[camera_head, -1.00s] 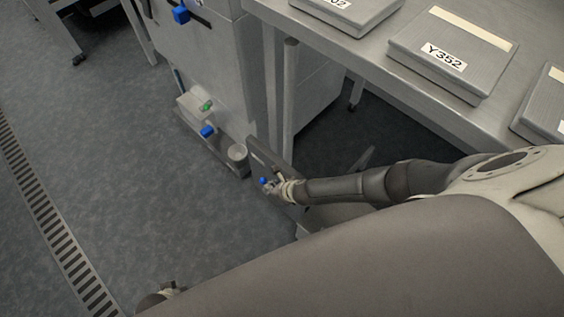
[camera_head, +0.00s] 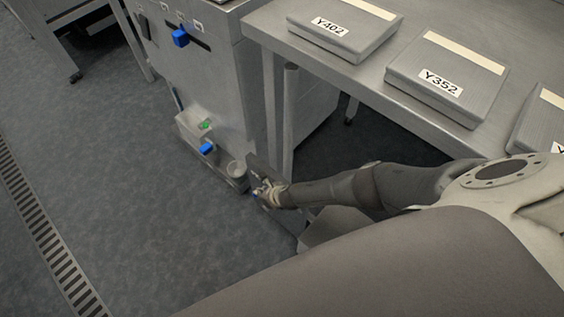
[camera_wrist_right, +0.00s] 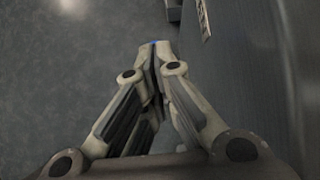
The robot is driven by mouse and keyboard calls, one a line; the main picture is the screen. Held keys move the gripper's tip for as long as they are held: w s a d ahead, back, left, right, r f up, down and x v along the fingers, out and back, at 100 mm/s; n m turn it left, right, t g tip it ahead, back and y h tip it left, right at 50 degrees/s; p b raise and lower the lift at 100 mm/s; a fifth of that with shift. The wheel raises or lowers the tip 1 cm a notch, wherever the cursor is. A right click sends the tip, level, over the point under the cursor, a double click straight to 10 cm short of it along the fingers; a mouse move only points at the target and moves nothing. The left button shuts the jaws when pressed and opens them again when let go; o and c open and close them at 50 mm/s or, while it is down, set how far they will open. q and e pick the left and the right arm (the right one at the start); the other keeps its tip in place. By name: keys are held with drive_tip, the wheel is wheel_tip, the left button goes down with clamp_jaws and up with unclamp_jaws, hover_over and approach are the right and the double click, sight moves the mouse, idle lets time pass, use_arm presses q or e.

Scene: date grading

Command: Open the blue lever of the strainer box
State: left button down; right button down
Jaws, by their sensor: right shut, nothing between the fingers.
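A small light-grey box (camera_head: 188,124) juts from the foot of a grey cabinet; I take it for the strainer box, though no label shows. A blue lever (camera_head: 206,148) and a green part (camera_head: 205,125) are on it. My right gripper (camera_head: 260,188) is low beside the cabinet, right of and below that lever and apart from it. The gripper is shut and empty; its fingertips meet in the right wrist view (camera_wrist_right: 156,50). A bit of blue shows just past the tips there, too small to identify. My left gripper is out of view.
A second blue handle (camera_head: 180,38) is higher on the cabinet (camera_head: 215,75). A small round cup (camera_head: 236,170) stands at the cabinet foot, close to my right gripper. A steel table (camera_head: 375,95) with labelled grey boxes is at right. The floor at left is clear.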

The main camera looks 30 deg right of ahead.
drive_tip(key=shift+w+a, duration=0.1)
drive_tip(key=shift+w, duration=0.1)
drive_tip(key=shift+r, duration=0.1)
idle(0.6)
drive_tip(key=shift+s+r, duration=0.35)
drive_tip(key=shift+r, duration=0.05)
drive_tip(key=s+d, duration=0.4)
drive_tip(key=s, duration=0.7)
drive_tip(key=shift+s, duration=0.2)
